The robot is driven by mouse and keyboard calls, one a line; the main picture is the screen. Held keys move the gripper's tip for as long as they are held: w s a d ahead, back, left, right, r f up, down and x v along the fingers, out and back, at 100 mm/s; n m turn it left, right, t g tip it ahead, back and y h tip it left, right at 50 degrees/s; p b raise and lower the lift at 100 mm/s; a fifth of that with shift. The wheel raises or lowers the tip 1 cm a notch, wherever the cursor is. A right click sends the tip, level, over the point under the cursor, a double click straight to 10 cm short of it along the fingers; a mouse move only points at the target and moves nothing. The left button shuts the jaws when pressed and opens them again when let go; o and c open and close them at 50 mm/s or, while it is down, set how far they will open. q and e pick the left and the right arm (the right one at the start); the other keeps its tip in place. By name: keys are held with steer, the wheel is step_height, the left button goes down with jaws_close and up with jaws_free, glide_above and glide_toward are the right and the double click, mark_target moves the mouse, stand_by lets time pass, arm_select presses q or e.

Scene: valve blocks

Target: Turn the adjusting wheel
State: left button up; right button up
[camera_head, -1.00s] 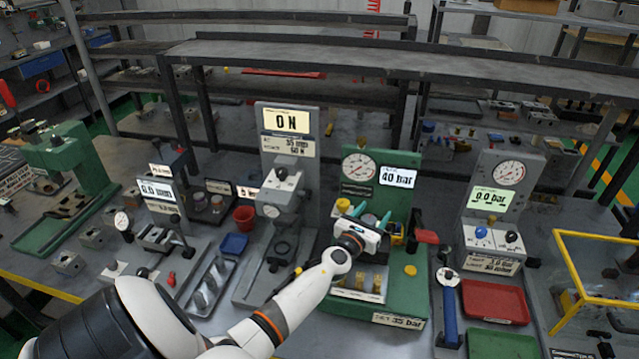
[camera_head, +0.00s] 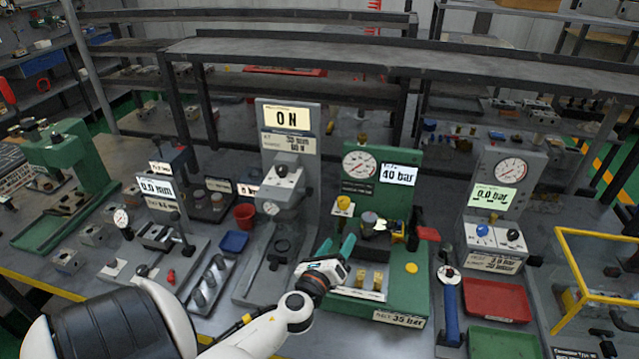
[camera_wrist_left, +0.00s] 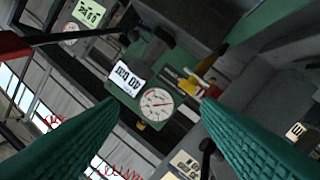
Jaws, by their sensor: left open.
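The green test stand (camera_head: 408,290) has a round gauge (camera_head: 359,165) and a display (camera_head: 398,174) reading 40 bar; its front label (camera_head: 398,319) appears to read 35 bar. A dark valve block (camera_head: 376,238) with a small pale and yellow top sits in the stand. I cannot clearly tell which part is the adjusting wheel. My left gripper (camera_head: 335,249) is open and empty, left of the block and apart from it. The left wrist view shows its two teal fingers spread, with the gauge (camera_wrist_left: 157,104) and display (camera_wrist_left: 126,79) beyond. My right gripper is out of view.
A yellow-topped post (camera_head: 343,204) stands left of the block. Brass fittings (camera_head: 370,281) stand in front, close to the gripper. The grey force stand (camera_head: 288,140) rises at left. A blue-handled wrench (camera_head: 449,308) and a red tray (camera_head: 497,300) lie to the right.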

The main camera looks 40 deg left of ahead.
arm_select(q)
steer(key=s+d+f+n+g, duration=0.2)
steer(key=s+f+n+g, duration=0.1)
steer(key=n, duration=0.3)
steer(key=s+d+f+n+g+h, duration=0.1)
steer(key=s+d+f+n+g, duration=0.2)
steer(key=s+f+n, duration=0.3)
steer(key=s+d+f+n+g, duration=0.3)
steer(key=s+f+n+g, duration=0.1)
steer(key=n, duration=0.3)
steer(key=shift+s+d+f+h, duration=0.2)
steer(key=shift+s+h, duration=0.2)
steer(key=shift+s, duration=0.15)
steer(key=shift+s+d+f+n+g, duration=0.3)
steer(key=shift+s+d+n, duration=0.05)
steer(key=shift+n, duration=0.05)
